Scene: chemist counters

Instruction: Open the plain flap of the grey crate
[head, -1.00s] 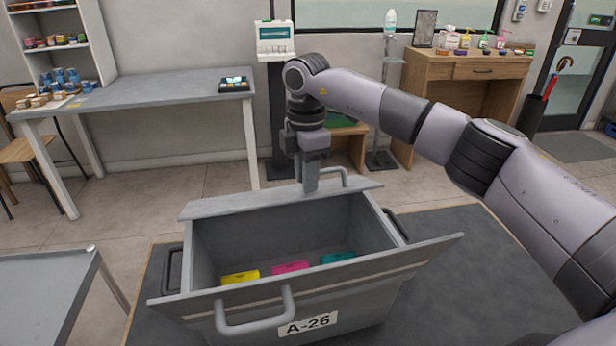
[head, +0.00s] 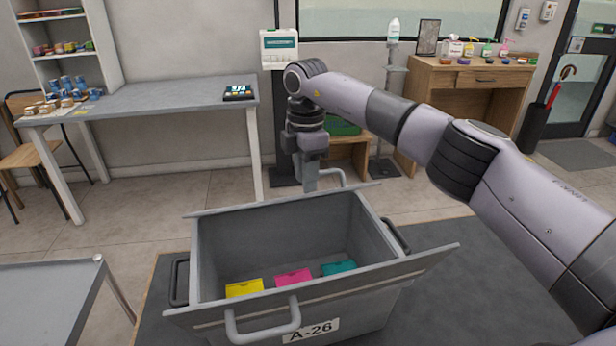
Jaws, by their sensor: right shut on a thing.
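The plain flap (head: 240,207) is on the far side and shows only as a thin strip along the back rim, tilted outward. Its handle (head: 335,176) shows behind the crate. My right gripper (head: 309,183) points down behind the far rim, shut on this handle; its fingertips are partly hidden. My left gripper is not in view.
Yellow (head: 244,288), pink (head: 293,278) and teal (head: 338,268) boxes lie inside the crate. A grey table (head: 45,300) stands at the near left. Open floor lies behind the crate.

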